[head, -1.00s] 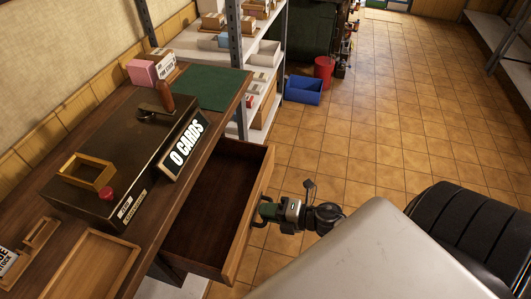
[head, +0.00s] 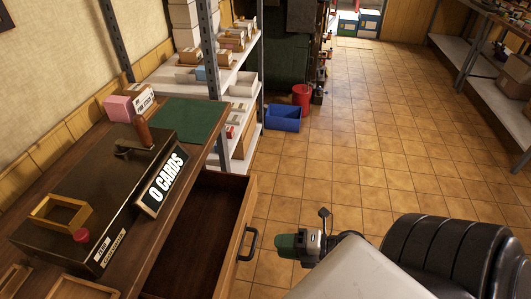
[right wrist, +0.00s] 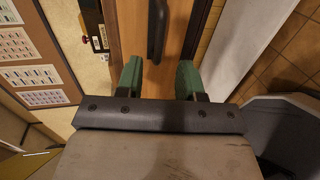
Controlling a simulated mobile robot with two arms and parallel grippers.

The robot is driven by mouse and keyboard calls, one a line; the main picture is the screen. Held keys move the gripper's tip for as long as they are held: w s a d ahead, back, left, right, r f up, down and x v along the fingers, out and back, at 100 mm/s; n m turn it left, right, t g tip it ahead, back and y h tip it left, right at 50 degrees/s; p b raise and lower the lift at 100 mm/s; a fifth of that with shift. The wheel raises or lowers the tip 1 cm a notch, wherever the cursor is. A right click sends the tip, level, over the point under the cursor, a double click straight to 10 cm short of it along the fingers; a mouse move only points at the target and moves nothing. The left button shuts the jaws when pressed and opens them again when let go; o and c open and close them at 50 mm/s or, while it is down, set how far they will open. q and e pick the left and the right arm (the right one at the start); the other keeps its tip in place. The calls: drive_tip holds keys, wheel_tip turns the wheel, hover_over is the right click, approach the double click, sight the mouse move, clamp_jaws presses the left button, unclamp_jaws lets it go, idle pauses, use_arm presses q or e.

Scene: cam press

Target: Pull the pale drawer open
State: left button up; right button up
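The pale wooden drawer (head: 238,235) stands pulled out from under the dark wooden counter in the head view, and its dark inside looks empty. Its dark bar handle (head: 249,243) is on the front face and also shows in the right wrist view (right wrist: 157,30). My right gripper (head: 280,244), with green fingers, is apart from the handle, a little to its right. In the right wrist view my right gripper (right wrist: 160,75) is open and empty, its fingers spread, with the handle beyond the fingertips. My left gripper is not in view.
A dark press with an "O CARDS" sign (head: 162,181) stands on the counter beside a green mat (head: 190,119). A blue bin (head: 283,118) and a red bucket (head: 302,96) stand by the shelves. The tiled floor (head: 350,150) to the right is largely clear.

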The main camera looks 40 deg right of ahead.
drive_tip(key=shift+v, duration=1.25)
